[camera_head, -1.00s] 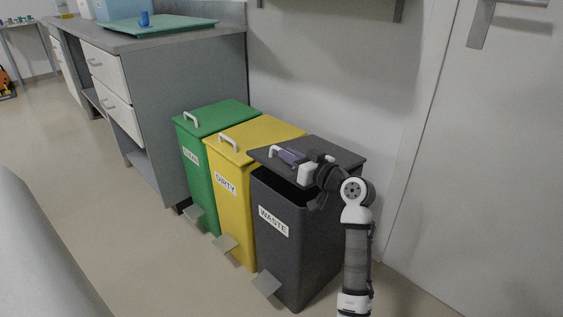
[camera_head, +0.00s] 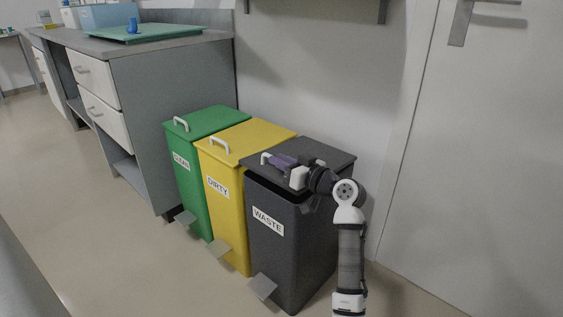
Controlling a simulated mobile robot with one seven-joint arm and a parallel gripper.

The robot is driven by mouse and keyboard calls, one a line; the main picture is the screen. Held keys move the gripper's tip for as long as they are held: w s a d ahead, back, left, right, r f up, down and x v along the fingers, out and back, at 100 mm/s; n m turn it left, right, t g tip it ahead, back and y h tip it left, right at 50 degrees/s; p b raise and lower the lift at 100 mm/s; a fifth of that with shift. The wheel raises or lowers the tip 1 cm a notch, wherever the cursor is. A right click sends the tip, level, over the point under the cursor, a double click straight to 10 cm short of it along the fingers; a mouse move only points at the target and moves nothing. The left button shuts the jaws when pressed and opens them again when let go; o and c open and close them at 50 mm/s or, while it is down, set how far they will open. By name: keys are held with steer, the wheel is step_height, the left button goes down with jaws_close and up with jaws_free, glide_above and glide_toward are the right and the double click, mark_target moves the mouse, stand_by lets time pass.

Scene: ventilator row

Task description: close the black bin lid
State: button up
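The black bin (camera_head: 285,245) with the WASTE label stands at the right end of a row of three bins. Its dark lid (camera_head: 318,151) lies over the top, with a narrow dark gap along the front edge, so it looks slightly raised. A white handle (camera_head: 265,158) shows at the lid's left front. My gripper (camera_head: 280,161) is over the lid's front part, close to the handle. Its fingers are small and partly hidden, so I cannot tell whether they are open or touch the lid.
The yellow DIRTY bin (camera_head: 222,195) and the green CLEAN bin (camera_head: 188,170) stand to the left, lids down. A pedal (camera_head: 262,287) sticks out at the black bin's front. A grey counter (camera_head: 150,110) is behind left, a door (camera_head: 475,160) right. Floor in front is clear.

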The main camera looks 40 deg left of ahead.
steer(key=shift+o, duration=1.3)
steer(key=shift+r, duration=0.1)
step_height(320, 180, up, 20)
steer(key=p, duration=0.4)
steer(key=shift+p, duration=0.3)
